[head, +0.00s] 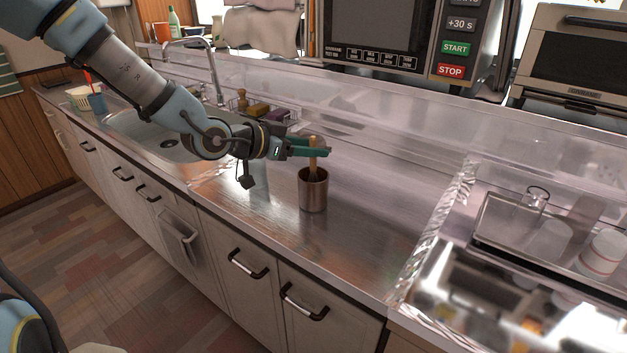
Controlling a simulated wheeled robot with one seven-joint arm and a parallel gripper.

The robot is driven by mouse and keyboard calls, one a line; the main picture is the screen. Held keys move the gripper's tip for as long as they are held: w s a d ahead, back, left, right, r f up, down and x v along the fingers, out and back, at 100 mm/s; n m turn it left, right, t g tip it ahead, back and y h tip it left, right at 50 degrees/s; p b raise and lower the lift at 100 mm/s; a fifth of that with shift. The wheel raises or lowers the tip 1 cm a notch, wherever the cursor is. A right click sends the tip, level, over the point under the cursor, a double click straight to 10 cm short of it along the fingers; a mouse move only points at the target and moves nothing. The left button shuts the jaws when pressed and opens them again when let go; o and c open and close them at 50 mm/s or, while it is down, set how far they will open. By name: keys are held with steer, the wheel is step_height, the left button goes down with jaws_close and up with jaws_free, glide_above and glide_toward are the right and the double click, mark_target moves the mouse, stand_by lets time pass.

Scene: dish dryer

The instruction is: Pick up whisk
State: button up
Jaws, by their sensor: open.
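A wooden-coloured handle, seemingly the whisk (313,157), stands upright in a brown metallic cup (313,190) on the steel counter. Its lower end is hidden inside the cup, so I cannot see any whisk wires. My gripper (322,152) is open, with its green fingers level and pointing right at the height of the handle, just above the cup's rim. The fingers overlap the handle in this view and seem to lie on either side of it. Whether they touch it I cannot tell.
The steel counter (370,215) is clear around the cup. A sink (150,140) with a faucet (212,75) lies to the left. A small rack with sponges (258,110) stands behind. A clear ledge (400,115) runs along the back. A tray with glasses (510,225) is at right.

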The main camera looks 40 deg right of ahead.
steer(key=p+x, duration=0.1)
steer(key=x, duration=0.3)
steer(key=shift+w+d, duration=0.15)
steer(key=shift+d, duration=0.15)
jaws_close()
stand_by(1.1)
